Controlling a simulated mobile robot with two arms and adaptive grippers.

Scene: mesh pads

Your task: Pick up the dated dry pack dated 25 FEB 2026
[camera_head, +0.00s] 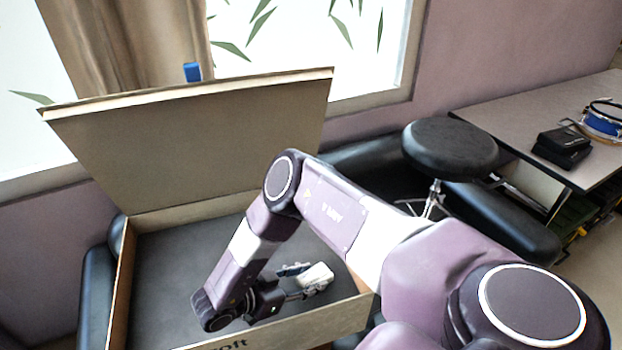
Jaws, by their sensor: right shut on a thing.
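My right gripper (303,282) reaches down into the open box (151,249) near its front right corner. It is shut on a small white pack (317,275). Part of the pack is hidden by the fingers, and no date can be read on it at this size. I cannot tell whether the pack touches the box floor. My left gripper is not in view.
The box lid (200,140) stands raised at the back. The visible dark box floor is bare. A round black stool (450,148) stands to the right. A table (530,105) at the far right holds a black case (562,147) and a blue drum (603,120).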

